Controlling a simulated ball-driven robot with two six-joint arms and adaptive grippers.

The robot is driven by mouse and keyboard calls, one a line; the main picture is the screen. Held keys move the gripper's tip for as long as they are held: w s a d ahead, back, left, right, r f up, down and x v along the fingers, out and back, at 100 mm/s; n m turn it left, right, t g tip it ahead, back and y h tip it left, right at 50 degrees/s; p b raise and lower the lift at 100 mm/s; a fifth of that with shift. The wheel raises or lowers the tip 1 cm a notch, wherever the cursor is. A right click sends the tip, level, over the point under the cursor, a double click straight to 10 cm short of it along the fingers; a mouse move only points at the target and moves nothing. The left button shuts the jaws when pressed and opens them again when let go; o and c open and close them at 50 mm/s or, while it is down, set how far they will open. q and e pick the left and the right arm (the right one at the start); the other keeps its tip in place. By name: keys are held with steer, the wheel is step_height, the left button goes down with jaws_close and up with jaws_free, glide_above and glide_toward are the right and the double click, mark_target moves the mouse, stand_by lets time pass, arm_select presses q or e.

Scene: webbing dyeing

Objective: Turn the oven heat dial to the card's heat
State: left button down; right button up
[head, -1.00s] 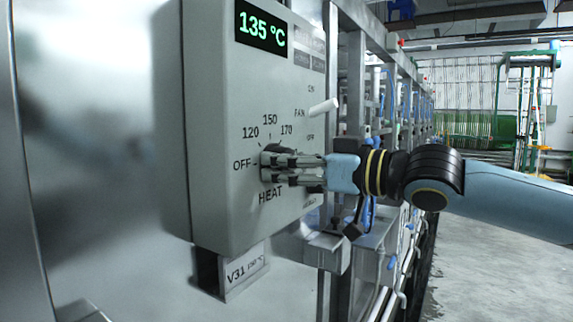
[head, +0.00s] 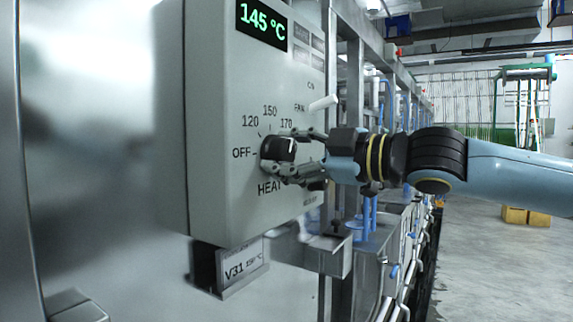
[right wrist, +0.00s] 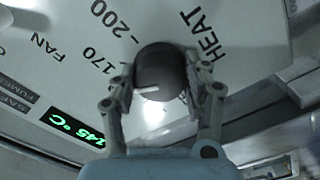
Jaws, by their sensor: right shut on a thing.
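The black round heat dial (head: 279,149) sits on the grey control box, with OFF, 120, 150 and 170 printed around it. Its white mark points to the upper right, roughly on the 170 side; the exact setting is hard to tell. My right gripper (head: 285,155) is shut on the dial, one finger above and one below. In the right wrist view, the fingers (right wrist: 162,75) hold both sides of the dial (right wrist: 158,62). The card (head: 242,268) under the box reads V31 with a smaller blurred temperature. The display (head: 262,24) reads 145 °C. My left gripper is out of view.
A white fan lever (head: 323,103) sticks out above and right of the dial, close to my right gripper. The grey control box (head: 215,190) stands on a shiny metal wall. Metal frames and pipes run behind my right arm. Open floor lies at right.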

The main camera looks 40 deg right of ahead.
steer(key=n+b, duration=0.2)
steer(key=n, duration=0.2)
steer(key=shift+f+n+b, duration=0.1)
steer(key=shift+n+b, duration=0.2)
steer(key=shift+n, duration=0.1)
stand_by(0.4)
steer(key=o, duration=1.2)
